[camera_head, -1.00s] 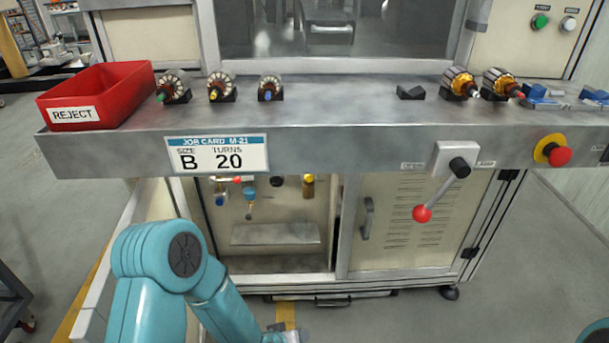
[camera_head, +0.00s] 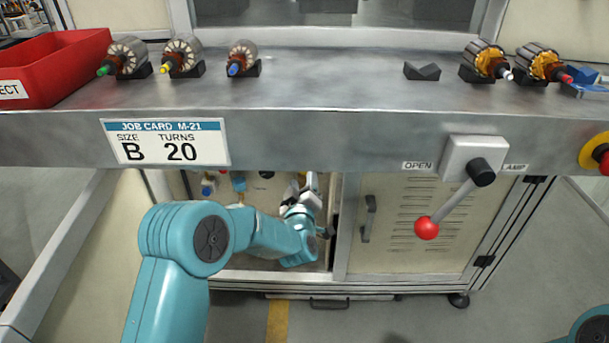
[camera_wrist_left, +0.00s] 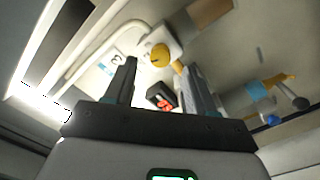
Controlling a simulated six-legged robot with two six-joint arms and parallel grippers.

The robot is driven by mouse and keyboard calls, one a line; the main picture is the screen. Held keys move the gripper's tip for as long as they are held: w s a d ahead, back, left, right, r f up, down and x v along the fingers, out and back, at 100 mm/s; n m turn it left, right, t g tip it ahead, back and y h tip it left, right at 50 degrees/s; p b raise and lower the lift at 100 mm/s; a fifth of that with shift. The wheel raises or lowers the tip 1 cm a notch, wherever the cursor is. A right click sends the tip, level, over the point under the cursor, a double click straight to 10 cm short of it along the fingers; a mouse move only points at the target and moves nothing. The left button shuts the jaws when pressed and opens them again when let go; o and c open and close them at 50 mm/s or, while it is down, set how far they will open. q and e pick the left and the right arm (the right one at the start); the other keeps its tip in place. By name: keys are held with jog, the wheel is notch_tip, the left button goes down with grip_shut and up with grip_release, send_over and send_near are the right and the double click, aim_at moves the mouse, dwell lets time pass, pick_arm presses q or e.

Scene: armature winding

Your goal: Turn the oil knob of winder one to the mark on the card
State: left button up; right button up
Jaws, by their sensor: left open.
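A yellow knob (camera_wrist_left: 160,55) with a dark mark on its face shows in the left wrist view, just beyond my fingertips; I take it for the oil knob. A pale plate (camera_wrist_left: 112,60) with a dark figure lies beside it, too blurred to read. My left gripper (camera_wrist_left: 158,70) is open, its fingers on either side of the knob in the picture; contact cannot be told. In the head view my left gripper (camera_head: 304,192) is inside the open bay under the bench and hides the knob. The job card (camera_head: 166,142) reads size B, turns 20. My right gripper is out of view.
The bench edge (camera_head: 330,148) overhangs the bay. A red-ball lever (camera_head: 427,228) hangs at right. Blue fittings (camera_head: 208,187) sit left of my gripper. A red reject bin (camera_head: 58,62) and several armatures (camera_head: 243,58) stand on the bench. Pipes (camera_wrist_left: 255,90) show in the wrist view.

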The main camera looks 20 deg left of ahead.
aim_at(303, 173)
pick_arm(q)
jog(key=shift+x, duration=2.05)
grip_shut()
jog(key=m, duration=0.3)
jog(key=shift+r+m, duration=0.1)
jog(key=shift+m, duration=0.3)
jog(key=m, duration=0.4)
jog(key=shift+m+p, duration=0.4)
